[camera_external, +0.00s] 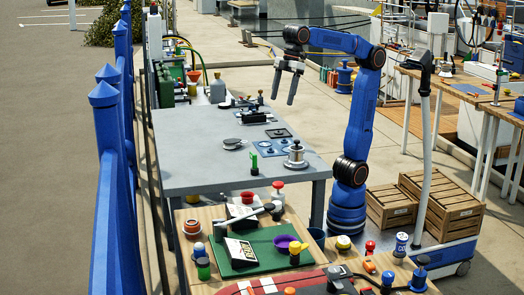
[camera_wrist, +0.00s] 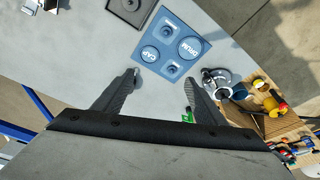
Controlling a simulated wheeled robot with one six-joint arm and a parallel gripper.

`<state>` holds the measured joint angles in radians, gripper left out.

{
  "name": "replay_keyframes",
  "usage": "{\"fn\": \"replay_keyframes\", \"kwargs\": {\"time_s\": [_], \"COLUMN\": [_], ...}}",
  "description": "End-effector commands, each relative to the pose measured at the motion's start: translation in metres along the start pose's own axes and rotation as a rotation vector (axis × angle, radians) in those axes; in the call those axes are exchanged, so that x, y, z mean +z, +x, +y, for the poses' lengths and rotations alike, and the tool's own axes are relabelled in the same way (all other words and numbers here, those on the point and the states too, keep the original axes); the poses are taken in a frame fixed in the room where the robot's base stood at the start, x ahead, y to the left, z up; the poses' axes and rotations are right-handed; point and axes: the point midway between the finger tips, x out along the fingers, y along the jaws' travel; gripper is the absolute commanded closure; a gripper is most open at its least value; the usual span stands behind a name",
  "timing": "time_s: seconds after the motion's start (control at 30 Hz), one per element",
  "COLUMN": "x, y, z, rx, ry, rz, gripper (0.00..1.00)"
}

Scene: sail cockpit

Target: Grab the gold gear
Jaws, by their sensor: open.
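I cannot make out a gold gear for certain in either view. My gripper (camera_external: 284,95) is open and empty, pointing down above the far right part of the grey table (camera_external: 190,170). In the wrist view its two fingers (camera_wrist: 161,78) are spread, with bare table between them. A blue plate (camera_wrist: 172,47) marked DRUM and CAP lies just beyond the fingertips; it also shows in the external view (camera_external: 270,148). A silver stepped drum-like part (camera_external: 295,157) stands beside the plate, partly behind the right finger in the wrist view (camera_wrist: 215,77).
A dark square plate (camera_external: 278,133), a round silver part (camera_external: 233,144) and a small green object (camera_external: 253,164) are on the grey table. A crowded wooden bench (camera_external: 205,225) adjoins its near end. Blue posts (camera_external: 115,180) line the left. The table's left front is clear.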

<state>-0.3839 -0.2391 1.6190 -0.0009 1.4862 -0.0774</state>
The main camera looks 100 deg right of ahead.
Motion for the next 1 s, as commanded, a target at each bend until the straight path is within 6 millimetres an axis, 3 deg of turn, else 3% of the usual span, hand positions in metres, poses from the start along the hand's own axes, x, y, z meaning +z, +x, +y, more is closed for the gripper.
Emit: {"fn": "replay_keyframes", "kwargs": {"time_s": [0.03,0.2,0.5,0.8,1.0], "x": [-0.019,-0.072,-0.152,-0.209,-0.230], "y": [0.002,0.006,0.025,0.058,0.085], "z": [-0.011,-0.049,-0.136,-0.244,-0.326], "rx": [-0.008,-0.030,-0.065,-0.094,-0.111], "ry": [-0.030,-0.122,-0.285,-0.450,-0.561], "rz": [-0.010,-0.035,-0.082,-0.127,-0.157], "gripper": [0.35,0.35,0.35,0.35,0.35]}}
